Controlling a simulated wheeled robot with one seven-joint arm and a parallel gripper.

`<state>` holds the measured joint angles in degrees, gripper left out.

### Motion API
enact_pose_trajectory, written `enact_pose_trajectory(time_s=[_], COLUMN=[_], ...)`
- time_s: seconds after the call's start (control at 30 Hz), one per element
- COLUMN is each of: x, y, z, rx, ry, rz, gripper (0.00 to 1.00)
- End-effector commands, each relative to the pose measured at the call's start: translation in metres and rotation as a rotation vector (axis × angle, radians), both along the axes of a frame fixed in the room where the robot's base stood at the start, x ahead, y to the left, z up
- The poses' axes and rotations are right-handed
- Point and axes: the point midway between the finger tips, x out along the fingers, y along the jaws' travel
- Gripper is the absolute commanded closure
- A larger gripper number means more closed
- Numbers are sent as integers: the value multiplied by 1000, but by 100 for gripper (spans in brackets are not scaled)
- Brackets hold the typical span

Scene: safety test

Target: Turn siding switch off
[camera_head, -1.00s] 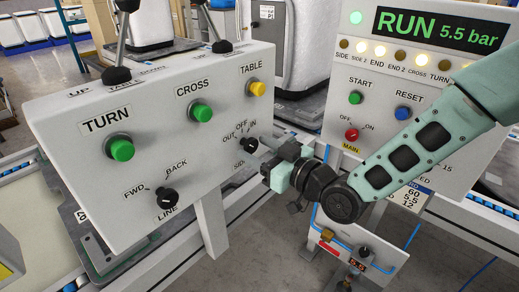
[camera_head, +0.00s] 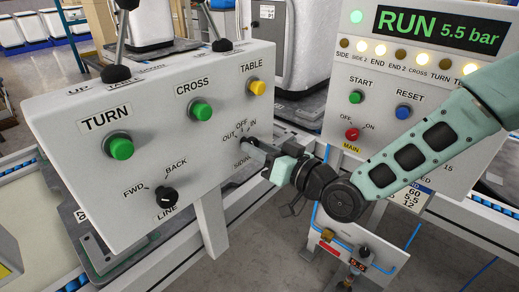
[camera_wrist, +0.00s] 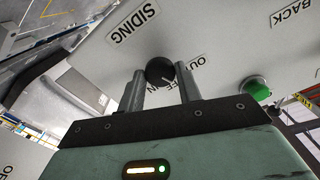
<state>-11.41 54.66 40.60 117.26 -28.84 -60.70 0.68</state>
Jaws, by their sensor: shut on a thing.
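The siding switch is a small black round knob (camera_wrist: 160,70) on the grey sloping panel, below the OUT, OFF and IN marks. In the wrist view it sits between the two fingertips, with the SIDING label beside it. My gripper (camera_wrist: 160,85) is shut on this knob. In the head view my gripper (camera_head: 254,146) reaches the panel from the right, and its fingers hide most of the knob. Which mark the knob points to is not clear.
The panel (camera_head: 70,190) also carries a green TURN button (camera_head: 120,147), a green CROSS button (camera_head: 202,111), a yellow TABLE button (camera_head: 257,87) and a black LINE knob (camera_head: 167,197). A control box (camera_head: 440,90) reading RUN 5.5 bar stands to the right.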

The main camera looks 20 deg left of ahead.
Motion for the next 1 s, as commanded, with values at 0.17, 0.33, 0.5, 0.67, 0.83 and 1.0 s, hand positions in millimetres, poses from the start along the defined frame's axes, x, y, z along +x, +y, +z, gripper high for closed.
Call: enact_pose_trajectory(time_s=[0.17, 0.33, 0.5, 0.67, 0.83, 1.0], x=[0, 0, 0, 0, 0, 0], y=[-1, -1, -1, -1, -1, -1], z=[0, 0, 0, 0, 0, 0], rx=[57, 100, 132, 149, 156, 157], ry=[136, 243, 320, 361, 379, 382], rz=[-1, -1, -1, -1, -1, -1], gripper=[88, 88, 88, 88, 88, 88])
